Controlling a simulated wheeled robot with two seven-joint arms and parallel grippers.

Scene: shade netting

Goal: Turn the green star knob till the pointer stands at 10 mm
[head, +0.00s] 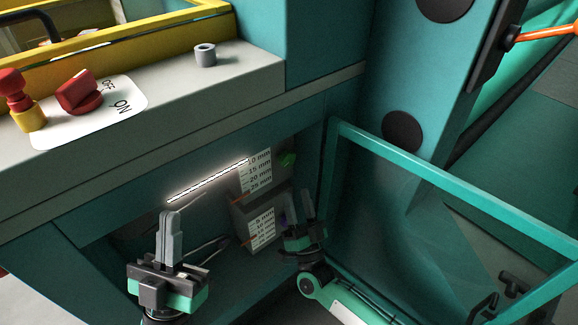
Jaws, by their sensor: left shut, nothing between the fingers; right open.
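The green star knob (288,160) sits on the dark panel inside the machine's recess, just right of the upper scale (258,170). That scale reads 10, 15, 20 and 25 mm from top to bottom. A thin orange-red pointer (246,191) lies low on it, near the 25 mm mark; its exact reading is too small to tell. My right gripper (297,212) is open, below the knob and apart from it, in front of the lower part of the panel. My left gripper (172,214) is shut and empty, pointing up, left of the scales.
A lower scale (262,228) has its own orange pointer (246,240); a purple knob (283,218) is partly hidden by my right gripper. A lit strip (207,180) crosses the recess. An open teal-framed door (450,175) stands right. Red switch (78,93) sits on the ledge above.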

